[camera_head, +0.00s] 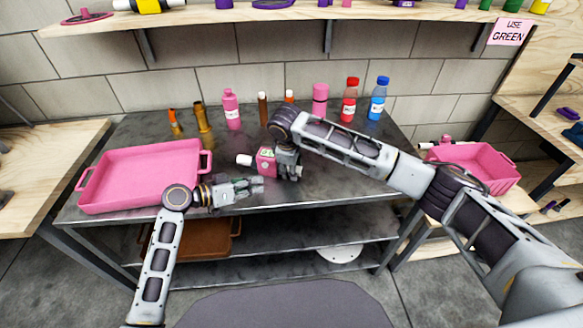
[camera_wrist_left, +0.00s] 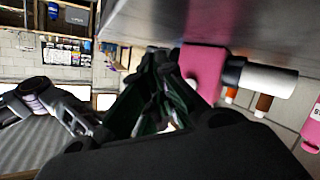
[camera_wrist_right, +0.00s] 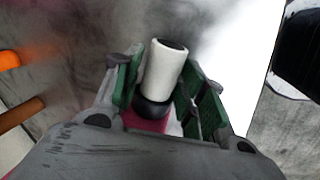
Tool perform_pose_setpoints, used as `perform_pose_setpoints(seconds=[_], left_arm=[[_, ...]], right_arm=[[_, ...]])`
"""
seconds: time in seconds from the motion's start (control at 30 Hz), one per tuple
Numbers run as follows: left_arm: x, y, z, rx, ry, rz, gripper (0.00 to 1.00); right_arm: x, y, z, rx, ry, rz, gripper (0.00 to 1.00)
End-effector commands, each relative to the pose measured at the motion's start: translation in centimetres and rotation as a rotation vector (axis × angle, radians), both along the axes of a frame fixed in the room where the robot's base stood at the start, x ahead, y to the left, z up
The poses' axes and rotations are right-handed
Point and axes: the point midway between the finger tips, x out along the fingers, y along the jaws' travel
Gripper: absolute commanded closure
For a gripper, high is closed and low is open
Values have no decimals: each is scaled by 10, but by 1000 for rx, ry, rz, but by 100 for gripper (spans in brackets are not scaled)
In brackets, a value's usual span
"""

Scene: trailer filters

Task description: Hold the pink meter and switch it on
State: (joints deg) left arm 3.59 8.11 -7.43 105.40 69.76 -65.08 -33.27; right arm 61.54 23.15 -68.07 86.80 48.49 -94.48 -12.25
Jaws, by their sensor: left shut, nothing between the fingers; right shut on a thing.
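The pink meter (camera_head: 265,162) is above the dark metal table, with a green-and-white face and a white cylinder on a black collar pointing left. My right gripper (camera_head: 287,163) is shut on its pink body. In the right wrist view the white cylinder (camera_wrist_right: 165,70) stands up between the green-padded fingers (camera_wrist_right: 165,92), and the pink body is mostly hidden below. My left gripper (camera_head: 250,187) is shut and empty, just in front of the meter and below it in the picture. The left wrist view shows the pink body (camera_wrist_left: 203,66) close beyond the left fingertips.
A pink tray (camera_head: 140,178) lies on the table at left. Pink bottles, a red bottle (camera_head: 349,100), a blue bottle (camera_head: 378,100) and brown and orange items line the back. A pink crate (camera_head: 472,166) stands at right. The table's front right is clear.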

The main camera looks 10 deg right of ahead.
Motion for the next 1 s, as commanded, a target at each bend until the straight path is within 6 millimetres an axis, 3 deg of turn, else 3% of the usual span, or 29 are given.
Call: perform_pose_setpoints(seconds=[0.4,0.73,0.77,0.93,1.0], left_arm=[[-22,9,0,0,0,0,100],[-25,10,0,0,0,0,100],[-25,10,0,0,0,0,100],[-25,10,0,0,0,0,100],[-25,10,0,0,0,0,100]], right_arm=[[0,0,0,0,0,0,89],[0,0,0,0,0,0,89],[0,0,0,0,0,0,56],[0,0,0,0,0,0,34],[0,0,0,0,0,0,34]])
